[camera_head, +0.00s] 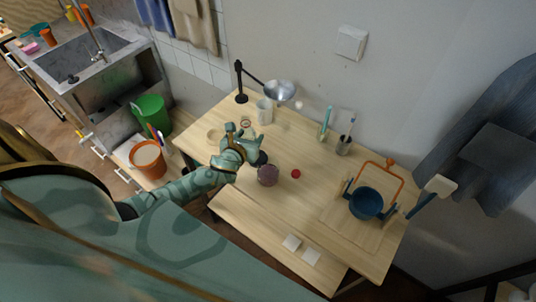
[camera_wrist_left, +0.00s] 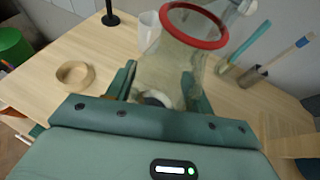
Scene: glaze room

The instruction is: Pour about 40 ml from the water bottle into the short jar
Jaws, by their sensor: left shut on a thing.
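My left gripper (camera_head: 244,142) reaches over the left part of the wooden table and is shut on a clear bottle with a red rim, which I take as the water bottle. In the left wrist view the bottle (camera_wrist_left: 166,66) stands between the fingers (camera_wrist_left: 160,92), its red-ringed mouth at the top of the picture. I cannot make out its water level. A short purplish jar (camera_head: 267,176), likely the short jar, stands on the table just in front and to the right of the gripper, apart from it. My right gripper is not in view.
A red cap (camera_head: 296,174) lies right of the jar. A white mug (camera_head: 264,112) and a lamp (camera_head: 280,90) stand behind the gripper. A pale wooden ring (camera_wrist_left: 75,75) lies left of it. Brush cups and a blue pot (camera_head: 366,203) stand to the right.

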